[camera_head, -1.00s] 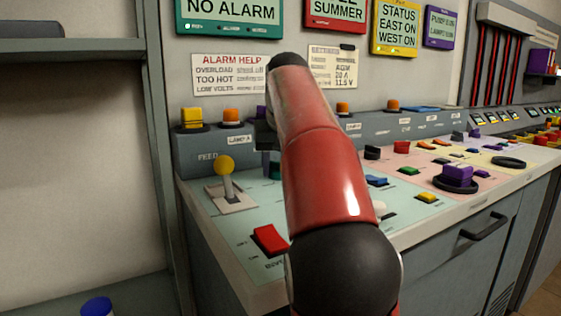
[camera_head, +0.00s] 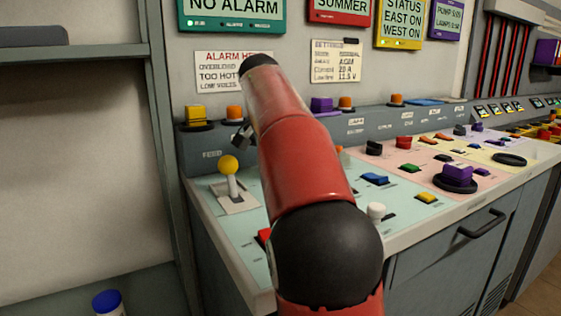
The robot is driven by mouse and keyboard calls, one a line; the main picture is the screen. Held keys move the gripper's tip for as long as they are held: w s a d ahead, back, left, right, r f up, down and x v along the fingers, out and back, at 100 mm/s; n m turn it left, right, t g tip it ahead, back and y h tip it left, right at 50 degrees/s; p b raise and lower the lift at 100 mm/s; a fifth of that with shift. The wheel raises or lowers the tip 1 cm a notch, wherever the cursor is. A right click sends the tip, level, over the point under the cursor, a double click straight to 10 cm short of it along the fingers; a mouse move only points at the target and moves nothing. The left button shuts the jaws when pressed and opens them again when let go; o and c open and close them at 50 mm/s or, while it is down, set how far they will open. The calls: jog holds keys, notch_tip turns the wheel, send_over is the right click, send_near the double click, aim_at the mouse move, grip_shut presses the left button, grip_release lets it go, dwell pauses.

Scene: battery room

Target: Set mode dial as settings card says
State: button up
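The settings card (camera_head: 336,62) hangs on the wall right of my arm and is now fully in view. It shows a Mode line whose word is too blurred to read surely, then AGM, 20 A and 11.5 V. I cannot make out which control is the mode dial; part of the panel is hidden behind my red arm.
The console (camera_head: 410,222) runs from centre to right. A yellow-topped lever (camera_head: 229,176) stands at its left end, with a yellow button (camera_head: 196,115) behind. A white knob (camera_head: 376,212) is near the front edge. A grey shelf (camera_head: 75,58) is at the left.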

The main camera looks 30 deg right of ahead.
jog(key=shift+w+a+r, duration=0.1)
jog(key=shift+r, duration=0.05)
jog(key=o, duration=0.9)
jog(key=shift+v, duration=3.8)
